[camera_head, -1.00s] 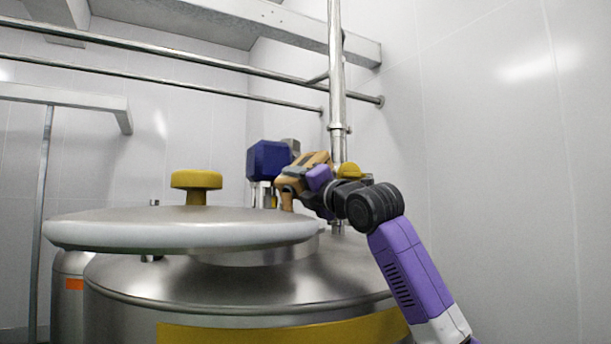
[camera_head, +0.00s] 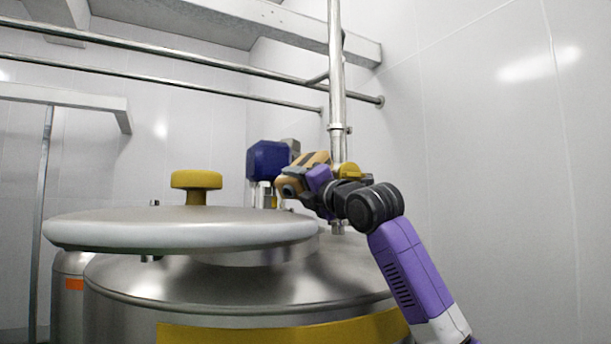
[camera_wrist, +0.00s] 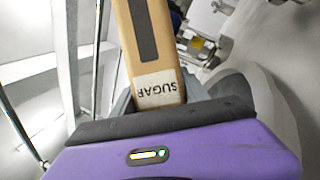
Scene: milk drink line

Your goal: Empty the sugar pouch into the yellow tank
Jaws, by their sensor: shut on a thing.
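The sugar pouch (camera_head: 314,158) is tan with a dark stripe. My gripper (camera_head: 303,182) is shut on it above the right rear of the tank lid. The yellow tank is steel with a yellow band (camera_head: 300,334). Its round lid (camera_head: 150,230) with a yellow knob (camera_head: 196,181) sits raised above a neck (camera_head: 265,257). The tank's opening is hidden by the lid.
A blue motor unit (camera_head: 268,160) stands just left of the pouch. A vertical steel pipe (camera_head: 337,90) with a yellow valve handle (camera_head: 347,170) rises just behind my gripper. Horizontal pipes (camera_head: 150,45) cross above. The space by the right wall (camera_head: 510,180) is free.

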